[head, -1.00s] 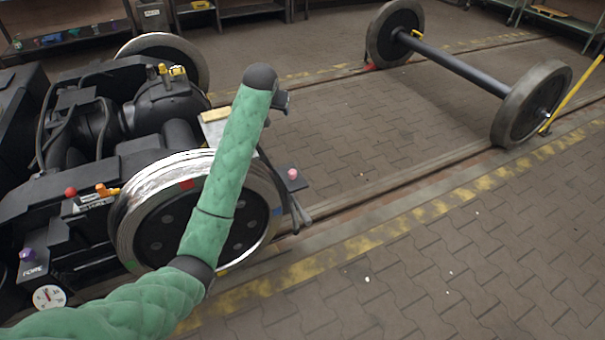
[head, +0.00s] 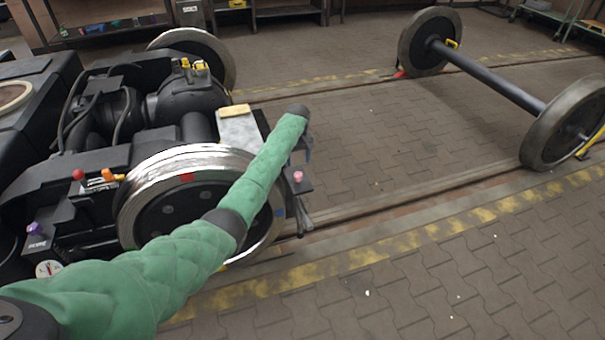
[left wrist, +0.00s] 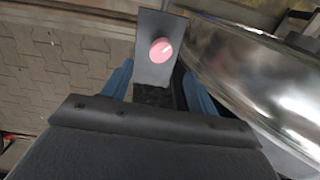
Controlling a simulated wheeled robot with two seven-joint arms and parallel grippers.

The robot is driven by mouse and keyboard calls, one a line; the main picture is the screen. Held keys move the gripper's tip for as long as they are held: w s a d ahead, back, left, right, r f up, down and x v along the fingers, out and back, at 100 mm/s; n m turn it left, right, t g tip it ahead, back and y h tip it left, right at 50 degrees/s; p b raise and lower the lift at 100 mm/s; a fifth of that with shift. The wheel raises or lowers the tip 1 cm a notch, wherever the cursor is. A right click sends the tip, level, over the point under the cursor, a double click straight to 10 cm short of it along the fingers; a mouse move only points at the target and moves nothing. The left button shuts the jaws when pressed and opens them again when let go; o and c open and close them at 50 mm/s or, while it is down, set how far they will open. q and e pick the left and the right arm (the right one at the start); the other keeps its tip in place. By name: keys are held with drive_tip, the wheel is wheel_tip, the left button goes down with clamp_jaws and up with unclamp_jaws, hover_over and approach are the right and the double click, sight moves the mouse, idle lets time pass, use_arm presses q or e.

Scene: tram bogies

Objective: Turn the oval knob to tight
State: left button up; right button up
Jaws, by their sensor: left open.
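A pink knob (head: 298,176) sits on a small dark plate beside the near bogie wheel. In the left wrist view the pink knob (left wrist: 161,50) looks slightly oval, on a grey plate (left wrist: 153,72). I cannot read any tight mark on it. My left gripper (left wrist: 160,82) is open, its blue fingers on either side of the plate's lower part as seen from the wrist. The knob shows beyond the fingers, and I see no contact. In the head view the left gripper (head: 305,150) is just above the knob, partly hidden by my green arm. My right gripper is out of view.
The shiny wheel (head: 190,165) of the bogie is close by my left arm; it also fills the right of the left wrist view (left wrist: 255,75). Red (head: 78,174), orange (head: 108,175) and purple (head: 35,228) controls are at left.

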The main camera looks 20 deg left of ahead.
sight(298, 174)
use_arm(q)
drive_tip(key=shift+s+r+n, duration=0.1)
drive_tip(key=shift+n, duration=0.8)
drive_tip(key=shift+f+b, duration=0.45)
drive_tip(key=shift+f, duration=3.5)
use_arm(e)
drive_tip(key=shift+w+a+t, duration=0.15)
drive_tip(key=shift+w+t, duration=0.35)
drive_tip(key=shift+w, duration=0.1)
use_arm(q)
drive_tip(key=c, duration=1)
drive_tip(key=shift+r, duration=0.1)
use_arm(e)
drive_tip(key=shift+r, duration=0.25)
